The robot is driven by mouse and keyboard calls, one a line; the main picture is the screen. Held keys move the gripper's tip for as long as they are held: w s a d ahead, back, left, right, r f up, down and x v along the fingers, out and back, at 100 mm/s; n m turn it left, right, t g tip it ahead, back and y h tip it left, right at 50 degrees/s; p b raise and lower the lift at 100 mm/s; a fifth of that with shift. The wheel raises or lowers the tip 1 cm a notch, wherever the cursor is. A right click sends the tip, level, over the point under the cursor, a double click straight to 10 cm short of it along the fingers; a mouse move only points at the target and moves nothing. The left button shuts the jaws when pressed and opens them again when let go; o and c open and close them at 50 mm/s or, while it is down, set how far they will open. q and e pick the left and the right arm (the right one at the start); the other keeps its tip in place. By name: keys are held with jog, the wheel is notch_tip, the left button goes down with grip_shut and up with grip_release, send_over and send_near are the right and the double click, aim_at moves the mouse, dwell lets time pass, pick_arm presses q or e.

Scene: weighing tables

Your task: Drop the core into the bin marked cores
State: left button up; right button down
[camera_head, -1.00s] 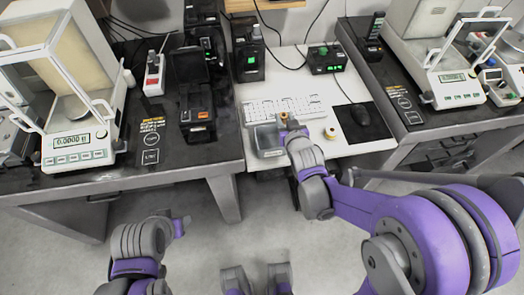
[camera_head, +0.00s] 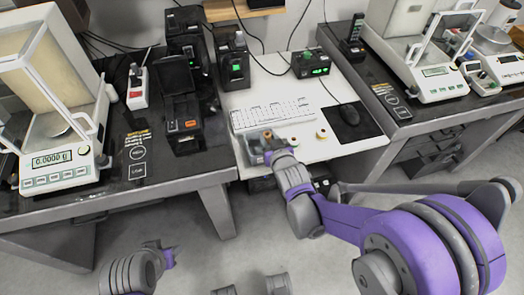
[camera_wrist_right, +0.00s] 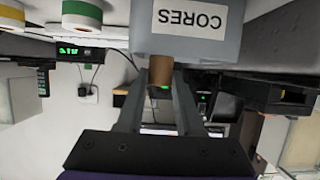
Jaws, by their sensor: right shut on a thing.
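My right gripper (camera_head: 270,143) is at the grey bin (camera_head: 253,157) on the white desk, near the desk's front edge. In the right wrist view the picture is upside down and the bin (camera_wrist_right: 222,48) carries a white label reading CORES. The right gripper (camera_wrist_right: 160,82) is shut on a brown cylindrical core (camera_wrist_right: 160,70), which shows between its fingertips. The core's far end meets the bin's outline there; I cannot tell whether it is inside or in front. My left gripper (camera_head: 168,258) hangs low over the floor; its jaws are too unclear to read.
Dark tables with balances (camera_head: 62,165) flank the desk. Black devices (camera_head: 233,62) stand behind.

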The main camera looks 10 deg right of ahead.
jog(key=shift+f, duration=0.25)
jog(key=shift+c, duration=2.4)
grip_release()
jog(key=p+v, duration=0.2)
jog(key=v, duration=0.8)
jog(key=shift+s+r, duration=0.25)
jog(key=shift+s, duration=0.1)
jog(key=s+d+r+g+p, duration=0.1)
jog(key=s+r+g+p, duration=0.2)
jog(key=s, duration=0.4)
jog(key=s+d+r+g+p, duration=0.1)
jog(key=s+r+g+p, duration=0.3)
jog(key=s, duration=0.4)
jog(key=shift+s+d+r+g+p, duration=0.3)
jog(key=shift+g+p, duration=0.3)
jog(key=shift+p, duration=0.5)
